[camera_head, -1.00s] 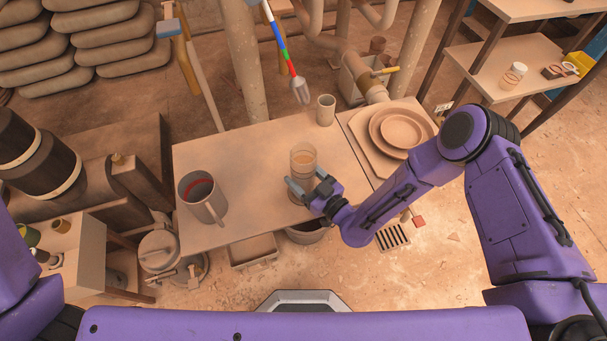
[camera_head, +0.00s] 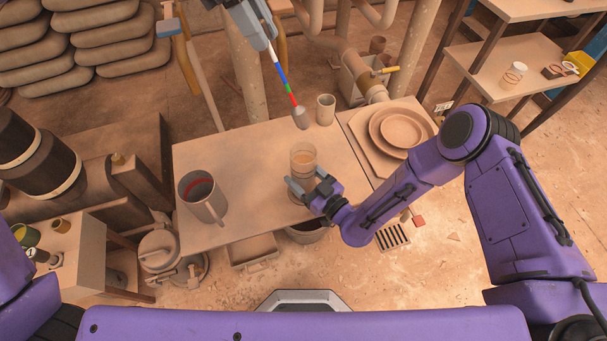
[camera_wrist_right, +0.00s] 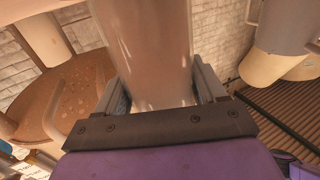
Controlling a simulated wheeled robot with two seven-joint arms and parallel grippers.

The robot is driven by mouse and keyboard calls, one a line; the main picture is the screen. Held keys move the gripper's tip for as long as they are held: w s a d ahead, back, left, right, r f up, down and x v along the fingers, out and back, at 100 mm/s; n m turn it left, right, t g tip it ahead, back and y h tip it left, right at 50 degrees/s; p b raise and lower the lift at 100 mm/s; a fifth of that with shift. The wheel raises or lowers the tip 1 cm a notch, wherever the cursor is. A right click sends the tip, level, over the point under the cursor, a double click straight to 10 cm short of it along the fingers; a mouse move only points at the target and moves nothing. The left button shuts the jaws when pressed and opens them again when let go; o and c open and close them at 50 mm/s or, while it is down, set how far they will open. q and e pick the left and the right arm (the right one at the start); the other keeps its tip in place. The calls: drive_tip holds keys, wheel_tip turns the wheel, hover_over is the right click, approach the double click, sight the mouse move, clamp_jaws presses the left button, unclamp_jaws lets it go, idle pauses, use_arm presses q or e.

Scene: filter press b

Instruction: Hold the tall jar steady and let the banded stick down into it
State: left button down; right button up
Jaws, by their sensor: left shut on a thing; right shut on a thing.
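The tall jar (camera_head: 303,158) is clear and stands upright on the table, with a tan content inside. My right gripper (camera_head: 306,186) is shut on its lower part; the right wrist view shows the jar wall (camera_wrist_right: 150,50) between the two fingers. My left gripper (camera_head: 262,36) is at the top of the head view, shut on the upper end of the banded stick (camera_head: 284,80). The stick has white, blue, green and red bands and a grey bulky tip (camera_head: 300,118). It hangs tilted, its tip above and apart from the jar's mouth in the picture.
A large grey mug (camera_head: 203,197) with red inside stands at the table's left. A small beige cup (camera_head: 326,109) stands at the table's back edge, close to the stick tip in the picture. Stacked plates (camera_head: 402,131) are at right. The table (camera_head: 240,150) between is clear.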

use_arm(q)
drive_tip(key=shift+f, duration=1.9)
drive_tip(key=c, duration=1)
unclamp_jaws()
drive_tip(key=shift+o, duration=0.2)
drive_tip(key=v, duration=1.2)
use_arm(e)
drive_tip(key=o, duration=1.8)
drive_tip(key=v, duration=1.2)
